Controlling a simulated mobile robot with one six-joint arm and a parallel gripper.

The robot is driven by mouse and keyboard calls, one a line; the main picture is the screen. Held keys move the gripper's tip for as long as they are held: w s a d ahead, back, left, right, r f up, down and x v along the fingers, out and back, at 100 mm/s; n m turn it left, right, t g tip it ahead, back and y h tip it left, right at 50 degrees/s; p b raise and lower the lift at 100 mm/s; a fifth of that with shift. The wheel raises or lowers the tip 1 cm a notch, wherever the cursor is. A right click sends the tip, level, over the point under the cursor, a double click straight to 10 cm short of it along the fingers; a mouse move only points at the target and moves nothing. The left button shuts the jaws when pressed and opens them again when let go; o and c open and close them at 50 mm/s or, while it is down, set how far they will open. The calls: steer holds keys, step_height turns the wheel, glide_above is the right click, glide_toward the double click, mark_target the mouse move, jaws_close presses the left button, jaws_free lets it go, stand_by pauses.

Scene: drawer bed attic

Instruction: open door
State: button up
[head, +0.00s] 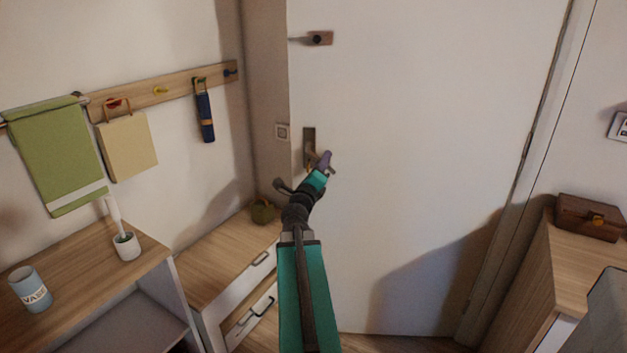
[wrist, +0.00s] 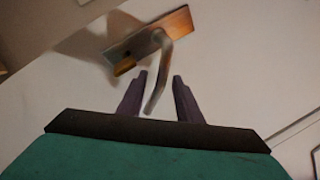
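The white door (head: 430,150) fills the middle of the head view, with hinges along its right edge. Its metal handle plate (head: 309,136) is near the left edge; a curved lever (wrist: 156,82) comes off the plate in the wrist view. My gripper (head: 325,163) is at the handle and hides part of the lever in the head view. In the wrist view its two dark fingers are apart, one on each side of the lever, with a gap visible on both sides. I cannot tell whether the door is fully closed.
A latch (head: 318,38) is high on the door. A low drawer bench (head: 215,255) and a shelf unit (head: 75,265) stand at the left. A cabinet (head: 570,265) with a brown box (head: 588,217) stands near the hinge side. Little floor shows.

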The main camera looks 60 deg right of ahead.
steer(key=shift+p+v, duration=1.1)
steer(key=shift+v, duration=0.1)
steer(key=p, duration=0.4)
steer(key=shift+s+a+f+p, duration=0.1)
steer(key=shift+s+a+p, duration=0.05)
steer(key=shift+a+p, duration=0.15)
steer(key=p+v, duration=0.2)
steer(key=p, duration=0.6)
steer(key=shift+p, duration=0.4)
steer(key=p+v, duration=0.8)
steer(key=p, duration=0.3)
steer(key=shift+a, duration=0.2)
